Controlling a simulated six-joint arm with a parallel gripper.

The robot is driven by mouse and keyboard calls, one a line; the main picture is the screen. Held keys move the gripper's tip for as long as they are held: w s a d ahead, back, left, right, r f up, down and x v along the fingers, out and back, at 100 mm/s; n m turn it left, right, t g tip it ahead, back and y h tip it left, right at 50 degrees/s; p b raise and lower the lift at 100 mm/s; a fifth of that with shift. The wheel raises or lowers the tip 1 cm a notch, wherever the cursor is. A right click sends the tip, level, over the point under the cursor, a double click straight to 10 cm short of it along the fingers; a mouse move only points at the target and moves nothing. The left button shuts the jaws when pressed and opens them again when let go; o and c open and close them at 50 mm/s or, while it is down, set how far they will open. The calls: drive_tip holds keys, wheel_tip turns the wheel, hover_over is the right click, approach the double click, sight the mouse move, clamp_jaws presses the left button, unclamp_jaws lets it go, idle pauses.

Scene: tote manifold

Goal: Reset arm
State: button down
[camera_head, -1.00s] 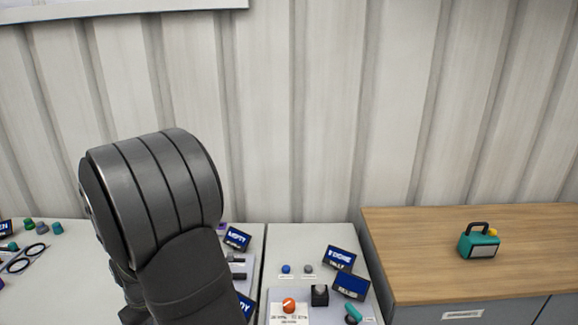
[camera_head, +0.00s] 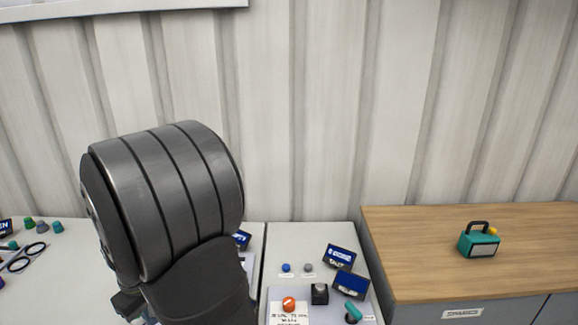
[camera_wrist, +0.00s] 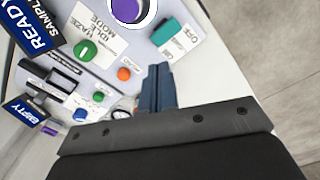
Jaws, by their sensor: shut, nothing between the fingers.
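My gripper (camera_wrist: 158,90) shows in the wrist view with its blue-grey fingers together and nothing between them. It hangs over the edge of a light control panel, apart from the knobs as far as I can tell. My arm's dark grey link fills the left middle of the head view and hides the gripper there. In the wrist view a green knob (camera_wrist: 87,50), an orange button (camera_wrist: 124,74) and a teal switch (camera_wrist: 165,32) sit on the panel near the fingers. A purple-rimmed knob (camera_wrist: 128,8) is at the top edge.
In the wrist view stand a READY sign (camera_wrist: 35,38) and an EMPTY sign (camera_wrist: 27,112). In the head view an orange knob (camera_head: 289,304) and a teal lever (camera_head: 353,312) are right of my arm. A teal handled box (camera_head: 479,240) stands on the wooden counter (camera_head: 420,235).

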drive_tip(key=s+r+n+t, duration=0.1)
drive_tip(key=s+r+n, duration=0.3)
drive_tip(key=r, duration=0.5)
drive_tip(key=shift+s+a+r+t, duration=0.2)
drive_tip(key=shift+s+r+t, duration=0.15)
drive_tip(key=shift+r+t, duration=0.05)
drive_tip(key=c, duration=1.3)
unclamp_jaws()
drive_tip(key=o, duration=0.4)
drive_tip(key=shift+w, duration=0.2)
drive_tip(key=o, duration=0.9)
drive_tip(key=w+d+r, duration=0.1)
drive_tip(key=w+d, duration=0.1)
drive_tip(key=w, duration=0.4)
drive_tip(key=shift+w+d+r+n+g, duration=0.15)
drive_tip(key=shift+w+r+n+g, duration=0.15)
drive_tip(key=shift+r, duration=0.05)
drive_tip(key=w+d+r+n+g, duration=0.1)
drive_tip(key=w+d+r, duration=0.2)
drive_tip(key=w+d, duration=0.5)
wheel_tip(320, 180, down, 10)
drive_tip(key=w+a, duration=0.1)
drive_tip(key=w, duration=0.1)
drive_tip(key=shift+a, duration=0.2)
